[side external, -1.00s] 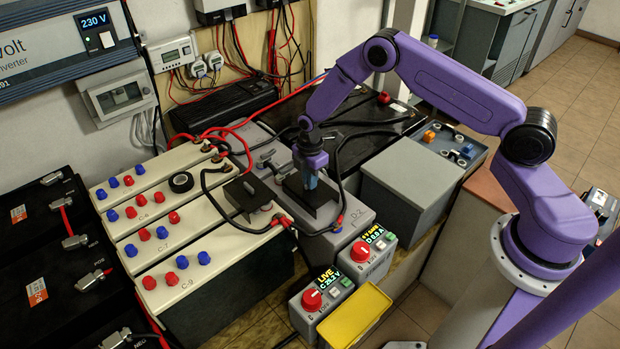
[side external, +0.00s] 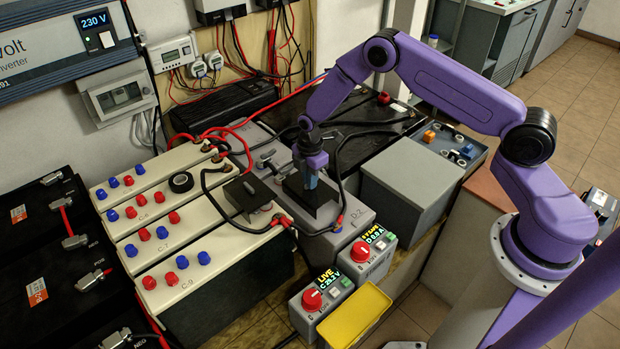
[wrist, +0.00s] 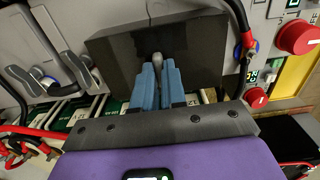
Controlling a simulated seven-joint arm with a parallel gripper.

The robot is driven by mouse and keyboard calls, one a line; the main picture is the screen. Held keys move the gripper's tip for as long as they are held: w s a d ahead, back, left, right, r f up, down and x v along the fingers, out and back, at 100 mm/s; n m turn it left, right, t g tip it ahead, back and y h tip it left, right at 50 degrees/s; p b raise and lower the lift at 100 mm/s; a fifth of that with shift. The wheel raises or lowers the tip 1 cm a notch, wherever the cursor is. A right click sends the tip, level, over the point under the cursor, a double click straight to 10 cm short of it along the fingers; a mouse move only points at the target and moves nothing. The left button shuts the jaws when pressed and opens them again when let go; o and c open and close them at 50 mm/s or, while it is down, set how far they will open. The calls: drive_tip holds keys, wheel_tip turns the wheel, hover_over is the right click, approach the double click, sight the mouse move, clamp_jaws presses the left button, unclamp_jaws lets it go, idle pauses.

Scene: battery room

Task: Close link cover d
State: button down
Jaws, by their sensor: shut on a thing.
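Link cover d, a dark box-like cover (side external: 318,211), sits on top of the grey battery marked D-2 (side external: 352,218) in the side external view. In the wrist view the cover (wrist: 206,45) fills the upper middle as a broad dark plate. A small grey knob (wrist: 157,58) stands on it. My gripper (side external: 309,182) points down over the cover, with its blue fingers (wrist: 160,72) closed around the knob. The fingers hide part of the knob. I cannot tell whether the cover's rim lies fully flat on the battery.
A similar dark cover (side external: 247,192) sits to the left on the cream batteries. A black cable (side external: 341,185) runs close to the right of cover d. Two meter boxes with red knobs (side external: 361,251) and a yellow tray (side external: 355,317) stand in front. A grey box (side external: 410,180) stands to the right.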

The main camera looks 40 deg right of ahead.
drive_tip(key=shift+w, duration=6.3)
drive_tip(key=c, duration=1.2)
unclamp_jaws()
wheel_tip(320, 180, up, 18)
drive_tip(key=shift+f, duration=0.25)
